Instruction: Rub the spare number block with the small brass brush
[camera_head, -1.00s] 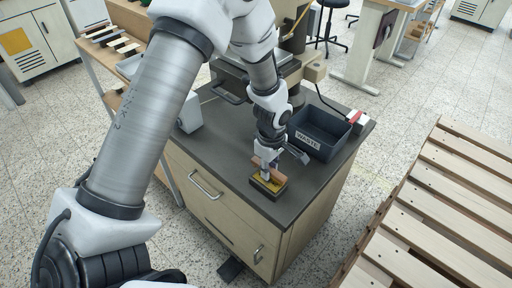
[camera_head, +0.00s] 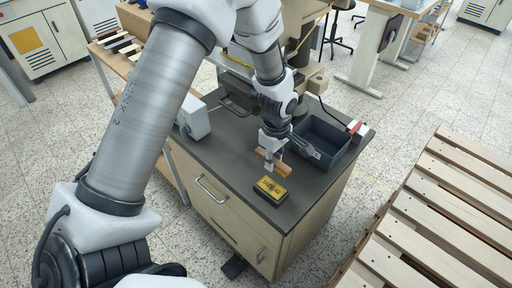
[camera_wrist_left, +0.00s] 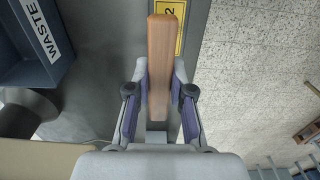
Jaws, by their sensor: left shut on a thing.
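The small brush (camera_head: 277,165), seen as a light wooden bar, is held in my left gripper (camera_head: 268,163). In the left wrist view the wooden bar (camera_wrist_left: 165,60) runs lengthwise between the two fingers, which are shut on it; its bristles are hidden. The number block (camera_head: 271,190) is dark with a yellow label on top and sits near the front edge of the cabinet top. The brush is behind the block and looks clear of it. Part of the yellow label (camera_wrist_left: 180,40) shows beside the bar in the left wrist view. My right gripper is out of view.
A dark waste bin (camera_head: 338,153) stands right of my left gripper on the grey cabinet top (camera_head: 228,160). A machine stands at the back of this top, and a small grey box (camera_head: 194,120) is at its left. A slatted wooden pallet (camera_head: 440,205) lies right of the cabinet.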

